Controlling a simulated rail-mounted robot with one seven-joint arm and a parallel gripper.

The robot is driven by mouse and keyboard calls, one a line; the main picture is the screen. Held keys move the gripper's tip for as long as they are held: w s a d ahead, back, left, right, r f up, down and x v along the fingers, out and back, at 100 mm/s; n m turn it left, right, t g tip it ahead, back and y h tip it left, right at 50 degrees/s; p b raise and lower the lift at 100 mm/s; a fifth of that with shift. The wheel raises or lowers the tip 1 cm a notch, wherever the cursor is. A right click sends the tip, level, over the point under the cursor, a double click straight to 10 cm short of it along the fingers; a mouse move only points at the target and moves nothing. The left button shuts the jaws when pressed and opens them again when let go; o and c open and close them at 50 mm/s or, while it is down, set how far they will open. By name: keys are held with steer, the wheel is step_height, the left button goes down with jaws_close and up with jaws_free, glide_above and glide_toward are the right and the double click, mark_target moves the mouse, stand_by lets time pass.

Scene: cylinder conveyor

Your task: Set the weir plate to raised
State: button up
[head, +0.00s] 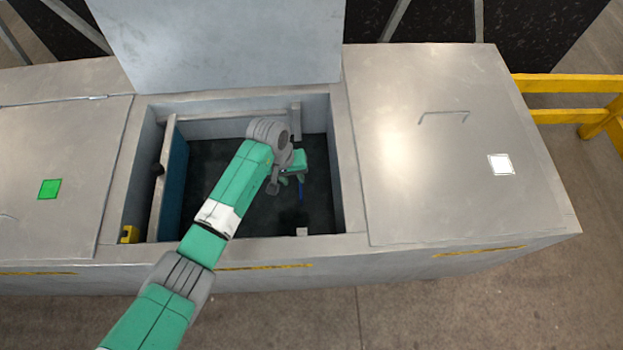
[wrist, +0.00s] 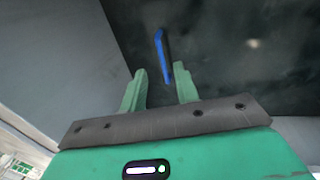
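A blue upright panel (head: 175,182), which looks like the weir plate, stands along the left inside of the open tank, against a pale partition (head: 162,185). I cannot tell its height setting. A black knob (head: 158,170) and a yellow block (head: 130,234) sit left of it. My gripper (head: 292,180) reaches down into the tank, well right of the panel. In the wrist view my gripper (wrist: 160,82) is open, fingers apart. Contact is not clear.
The tank's raised lid (head: 220,40) stands behind the opening. A closed lid (head: 440,150) with a handle and white square lies right; another (head: 60,150) with a green square lies left. Dark liquid or floor (head: 240,215) fills the tank bottom. Yellow rails (head: 565,84) stand far right.

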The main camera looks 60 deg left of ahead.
mark_target(301, 192)
steer(key=f+b, duration=0.1)
steer(key=f, duration=0.1)
steer(key=w+f+b, duration=0.1)
steer(key=f, duration=0.2)
steer(key=f+b, duration=0.1)
steer(key=f, duration=0.1)
steer(key=shift+w+d+f, duration=0.2)
steer(key=shift+d, duration=0.1)
jaws_close()
